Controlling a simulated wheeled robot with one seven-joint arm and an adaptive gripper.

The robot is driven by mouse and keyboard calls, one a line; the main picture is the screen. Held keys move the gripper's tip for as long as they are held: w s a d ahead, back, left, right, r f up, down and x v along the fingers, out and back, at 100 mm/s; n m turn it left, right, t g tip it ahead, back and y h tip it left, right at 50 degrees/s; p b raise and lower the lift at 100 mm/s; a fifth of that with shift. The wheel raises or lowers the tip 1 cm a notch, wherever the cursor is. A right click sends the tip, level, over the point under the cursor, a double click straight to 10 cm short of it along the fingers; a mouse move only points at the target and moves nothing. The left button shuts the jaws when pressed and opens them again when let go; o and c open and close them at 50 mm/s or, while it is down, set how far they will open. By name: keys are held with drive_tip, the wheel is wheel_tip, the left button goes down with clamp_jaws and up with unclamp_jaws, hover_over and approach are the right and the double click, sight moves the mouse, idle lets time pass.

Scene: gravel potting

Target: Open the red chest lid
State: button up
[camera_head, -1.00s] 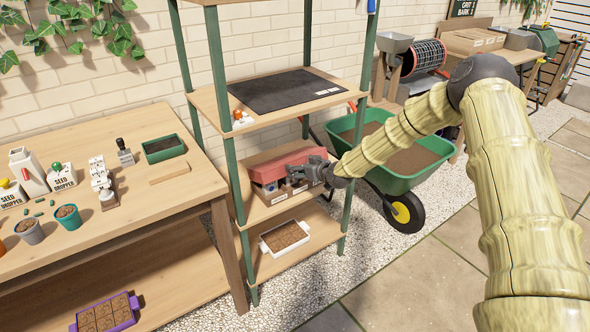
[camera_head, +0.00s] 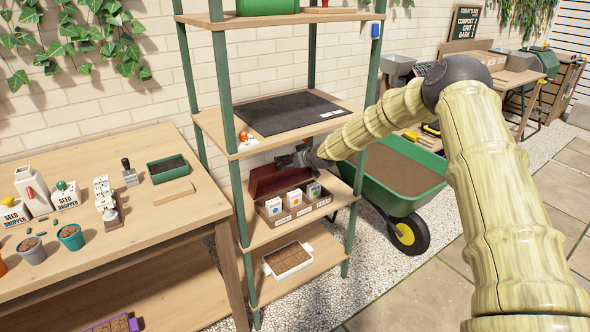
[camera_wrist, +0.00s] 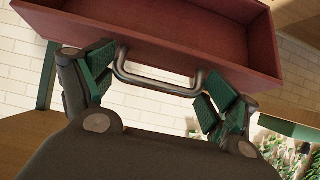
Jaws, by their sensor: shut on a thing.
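The red chest lid (camera_head: 272,180) is raised and tilted back on the middle shelf in the head view. Its dark inner side shows, with its raised edge toward my gripper (camera_head: 303,157). The chest's open wooden body (camera_head: 297,216) holds several small boxes, one (camera_head: 294,197) with an orange mark. In the wrist view the lid (camera_wrist: 190,42) fills the top, its metal handle (camera_wrist: 158,86) between the green-padded fingers of my gripper (camera_wrist: 154,80). My gripper is shut on the handle. The exact finger contact is hard to see.
A dark mat (camera_head: 290,115) lies on the shelf above the chest. A white seed tray (camera_head: 288,262) sits on the shelf below. Green shelf posts (camera_head: 237,203) stand close by. A green wheelbarrow (camera_head: 408,198) is at the right, a potting bench (camera_head: 170,215) at the left.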

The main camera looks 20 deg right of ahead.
drive_tip(key=shift+w+a+r, duration=0.1)
drive_tip(key=shift+w+r, duration=0.1)
drive_tip(key=shift+w, duration=0.45)
drive_tip(key=shift+w+r, duration=0.2)
drive_tip(key=shift+w, duration=0.4)
drive_tip(key=o, duration=1.2)
drive_tip(key=shift+f, duration=0.15)
drive_tip(key=shift+s+a, duration=0.1)
drive_tip(key=shift+s, duration=0.1)
drive_tip(key=v, duration=1.1)
drive_tip(key=shift+s+d, duration=0.25)
drive_tip(key=shift+s, duration=0.05)
